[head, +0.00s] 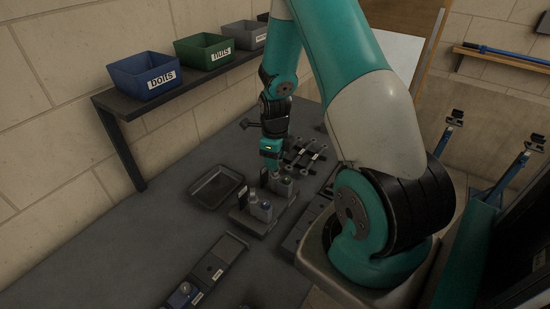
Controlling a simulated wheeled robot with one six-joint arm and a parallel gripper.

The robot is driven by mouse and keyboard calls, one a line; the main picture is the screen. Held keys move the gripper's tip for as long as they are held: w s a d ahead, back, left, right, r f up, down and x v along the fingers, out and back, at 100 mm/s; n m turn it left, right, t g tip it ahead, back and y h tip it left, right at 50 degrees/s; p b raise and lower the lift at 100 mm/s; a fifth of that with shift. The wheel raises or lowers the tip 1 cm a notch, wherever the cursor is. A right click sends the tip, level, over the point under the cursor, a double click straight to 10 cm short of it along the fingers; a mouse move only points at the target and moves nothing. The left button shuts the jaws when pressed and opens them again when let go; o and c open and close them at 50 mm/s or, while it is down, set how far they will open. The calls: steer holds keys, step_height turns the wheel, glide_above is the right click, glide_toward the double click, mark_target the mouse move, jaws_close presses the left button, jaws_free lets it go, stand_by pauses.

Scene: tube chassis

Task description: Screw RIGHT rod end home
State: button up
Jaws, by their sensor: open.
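My gripper (268,178) points down over the far part of the grey bench, just behind a small dark rack (246,222). It is open. Whether anything is between its fingers is too small to tell. The rack holds several small upright bottle-like items (264,211). Dark bar-shaped parts with white labels (310,160) lie right of my gripper. I cannot tell which thing is the right rod end, nor how it sits.
A dark empty tray (216,187) lies left of the rack. A labelled dark board (212,268) with a round metal part (184,292) lies in front. A wall shelf (185,82) carries a blue bolts bin (145,77) and a green nuts bin (204,52). The bench's left side is clear.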

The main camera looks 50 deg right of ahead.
steer(key=n, duration=2.8)
steer(key=shift+f, duration=0.15)
steer(key=shift+f+b, duration=1.1)
steer(key=shift+f, duration=0.3)
